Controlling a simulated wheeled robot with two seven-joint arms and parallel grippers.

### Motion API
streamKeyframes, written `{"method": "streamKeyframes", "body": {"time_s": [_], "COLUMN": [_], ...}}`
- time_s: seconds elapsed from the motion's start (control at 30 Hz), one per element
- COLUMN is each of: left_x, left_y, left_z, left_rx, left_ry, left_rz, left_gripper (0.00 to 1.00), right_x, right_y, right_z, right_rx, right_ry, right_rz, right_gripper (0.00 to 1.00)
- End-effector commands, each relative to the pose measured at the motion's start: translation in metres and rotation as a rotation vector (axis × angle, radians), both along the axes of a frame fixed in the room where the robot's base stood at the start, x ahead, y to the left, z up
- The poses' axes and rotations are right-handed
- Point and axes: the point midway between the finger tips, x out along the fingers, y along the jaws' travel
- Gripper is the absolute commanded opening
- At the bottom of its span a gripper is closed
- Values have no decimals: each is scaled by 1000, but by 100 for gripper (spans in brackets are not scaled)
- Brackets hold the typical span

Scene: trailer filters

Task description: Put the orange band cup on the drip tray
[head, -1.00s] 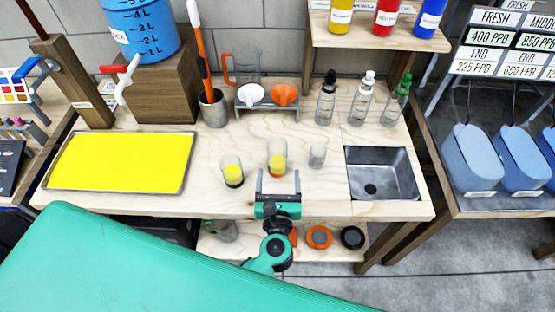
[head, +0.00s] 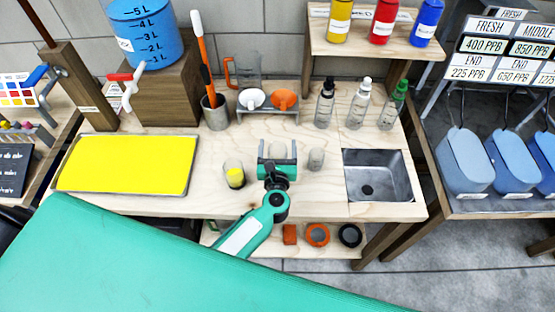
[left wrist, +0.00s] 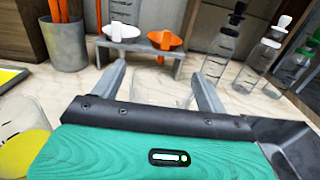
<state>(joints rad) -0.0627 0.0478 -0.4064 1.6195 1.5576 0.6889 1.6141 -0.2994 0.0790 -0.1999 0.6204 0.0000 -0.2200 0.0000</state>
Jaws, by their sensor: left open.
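The orange band cup (head: 279,149) stands on the bench; its clear rim shows between my left fingers, and its lower part is hidden by my gripper in the head view. In the left wrist view a faint clear cup (left wrist: 160,92) shows between the fingers. My left gripper (head: 277,146) is open, with one finger on each side of the cup; I cannot tell whether they touch it. A flat metal-rimmed tray with a yellow surface (head: 125,163), apparently the drip tray, lies at the bench's left and is empty. My right gripper is out of view.
A cup with yellow contents (head: 234,175) stands just left of my gripper, and a clear cup (head: 316,159) just right. A small rack (head: 268,114) with white and orange funnels is behind. A sink (head: 378,175) is at the right. Bench between tray and yellow cup is clear.

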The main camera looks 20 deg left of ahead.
Motion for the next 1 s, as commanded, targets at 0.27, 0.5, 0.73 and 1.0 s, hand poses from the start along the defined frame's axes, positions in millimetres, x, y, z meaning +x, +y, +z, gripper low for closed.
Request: {"method": "streamKeyframes", "body": {"time_s": [0.27, 0.5, 0.73, 1.0], "left_x": [2, 1, 1, 1], "left_y": [0, 0, 0, 0], "left_z": [-1, -1, 0, 4], "left_rx": [1, 1, 1, 0], "left_ry": [0, 0, -1, -1], "left_rz": [0, 0, 0, 0], "left_gripper": [71, 24, 8, 8], "right_x": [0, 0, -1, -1], "right_y": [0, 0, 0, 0], "right_z": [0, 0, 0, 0], "right_rx": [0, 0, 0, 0], "right_ry": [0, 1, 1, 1], "right_rz": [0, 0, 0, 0], "right_gripper": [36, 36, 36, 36]}}
